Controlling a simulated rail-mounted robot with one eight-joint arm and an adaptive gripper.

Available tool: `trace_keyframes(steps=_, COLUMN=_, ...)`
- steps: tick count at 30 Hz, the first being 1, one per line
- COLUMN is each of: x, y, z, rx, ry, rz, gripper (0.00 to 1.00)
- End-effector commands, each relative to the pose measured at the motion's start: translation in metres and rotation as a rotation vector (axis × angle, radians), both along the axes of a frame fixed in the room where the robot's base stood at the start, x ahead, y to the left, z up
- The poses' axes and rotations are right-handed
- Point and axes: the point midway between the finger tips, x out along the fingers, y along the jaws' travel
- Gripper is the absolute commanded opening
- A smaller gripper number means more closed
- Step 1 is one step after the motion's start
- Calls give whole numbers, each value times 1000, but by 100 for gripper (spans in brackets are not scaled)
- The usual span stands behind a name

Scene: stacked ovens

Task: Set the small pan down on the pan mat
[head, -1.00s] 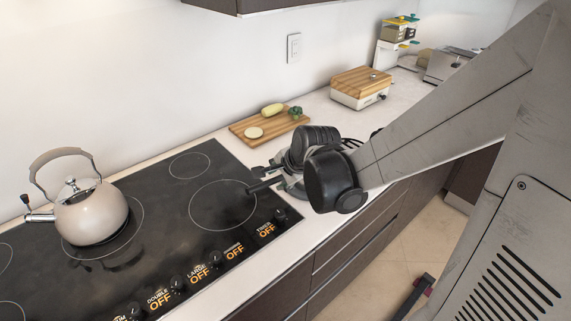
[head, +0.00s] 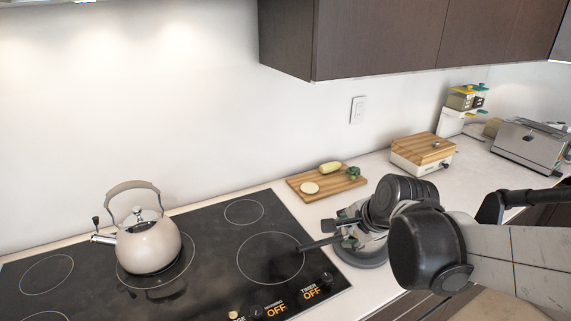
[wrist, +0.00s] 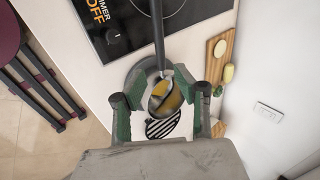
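A small pan shows in the wrist view (wrist: 165,97), with a shiny inside reflecting yellow. Its dark handle (wrist: 158,35) points toward the stove, and in the head view the handle (head: 318,243) reaches over the hob's right edge. A round grey disc, which looks like the pan mat (wrist: 133,78), lies under the pan; its edge shows in the head view (head: 366,259). I cannot tell whether pan and mat touch. My gripper (wrist: 161,103) has its fingers wide apart on either side of the pan, with no clear grip on it. In the head view my wrist hides much of this.
A kettle (head: 148,247) stands on the black hob (head: 215,270). A cutting board (head: 346,186) with vegetables lies behind the pan, near the wall. A wood-topped box (head: 423,155) and a toaster (head: 531,146) stand farther right. A black striped item (wrist: 161,128) lies close to my gripper.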

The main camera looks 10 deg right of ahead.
Motion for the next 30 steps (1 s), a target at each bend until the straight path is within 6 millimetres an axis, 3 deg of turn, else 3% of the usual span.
trace_keyframes(steps=12, x=-76, y=13, z=37, rx=-476, ry=-62, rz=566, gripper=30)
trace_keyframes(steps=18, x=-112, y=15, z=46, rx=-707, ry=-81, rz=846, gripper=30)
trace_keyframes(steps=24, x=-129, y=14, z=49, rx=-827, ry=-86, rz=991, gripper=30)
trace_keyframes(steps=30, x=-131, y=14, z=50, rx=-845, ry=-86, rz=1014, gripper=30)
